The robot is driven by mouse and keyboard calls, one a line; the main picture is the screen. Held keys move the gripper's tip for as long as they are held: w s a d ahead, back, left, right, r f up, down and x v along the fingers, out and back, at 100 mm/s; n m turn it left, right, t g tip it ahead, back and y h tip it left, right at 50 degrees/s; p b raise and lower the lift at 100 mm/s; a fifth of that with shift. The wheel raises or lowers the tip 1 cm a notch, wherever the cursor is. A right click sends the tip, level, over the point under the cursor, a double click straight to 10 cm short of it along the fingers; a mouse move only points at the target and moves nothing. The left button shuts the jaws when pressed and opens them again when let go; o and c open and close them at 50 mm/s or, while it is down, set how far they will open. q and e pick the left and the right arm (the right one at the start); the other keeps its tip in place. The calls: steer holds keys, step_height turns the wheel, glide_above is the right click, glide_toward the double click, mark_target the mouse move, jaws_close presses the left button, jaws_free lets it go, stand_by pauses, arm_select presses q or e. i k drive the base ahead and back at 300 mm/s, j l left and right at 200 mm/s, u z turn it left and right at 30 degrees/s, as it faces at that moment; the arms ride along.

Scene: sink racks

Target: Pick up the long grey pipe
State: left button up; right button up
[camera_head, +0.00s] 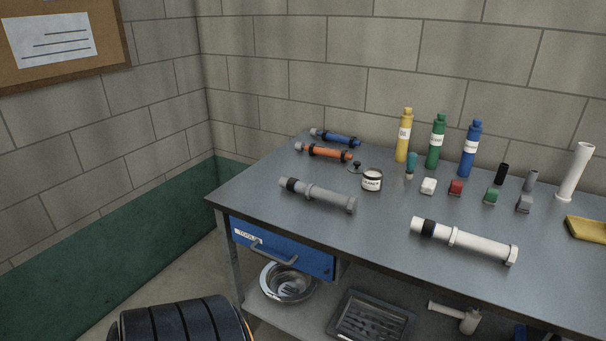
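A long grey pipe (325,197) lies on the grey workbench top (385,224), left of the middle. It has a black band near its left end and a wider collar at its right end. It lies at a slant, with its right end closer to me. Nothing covers it. Neither of my grippers is in view.
A white jar (372,180) stands just behind the pipe's right end. An orange tube (324,152) and a blue tube (336,137) lie behind it. A white pipe (465,241) lies to the right. Yellow (403,138), green (436,143) and blue (469,151) bottles stand at the back.

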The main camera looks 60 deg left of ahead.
mark_target(309, 191)
steer(key=u, duration=1.8)
steer(key=i+l+z, duration=0.35)
steer(key=i+z, duration=0.2)
steer(key=i, duration=0.15)
